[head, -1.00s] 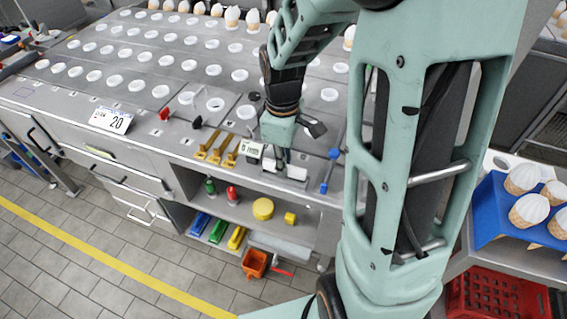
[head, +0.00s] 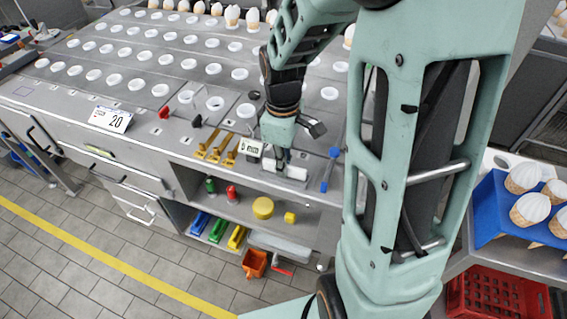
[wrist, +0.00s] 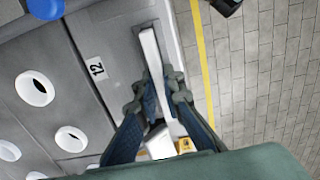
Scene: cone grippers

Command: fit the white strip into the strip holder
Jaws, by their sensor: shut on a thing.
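My gripper (wrist: 160,92) is shut on the white strip (wrist: 150,52), a long narrow bar that runs up the wrist view from between the fingers. In the head view, my gripper (head: 283,165) is low over the front edge of the counter, right of a small "5 mm" sign (head: 251,147). The pale strip (head: 295,172) shows there just right of the fingers. In the wrist view a dark narrow recess lies alongside the strip on the grey counter edge. I cannot tell clearly which part is the strip holder, or whether the strip sits in it.
A shelf with bottles and coloured blocks is below. A blue cone rack (head: 490,210) stands at the right. A tiled floor (wrist: 265,80) lies beyond the counter edge.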

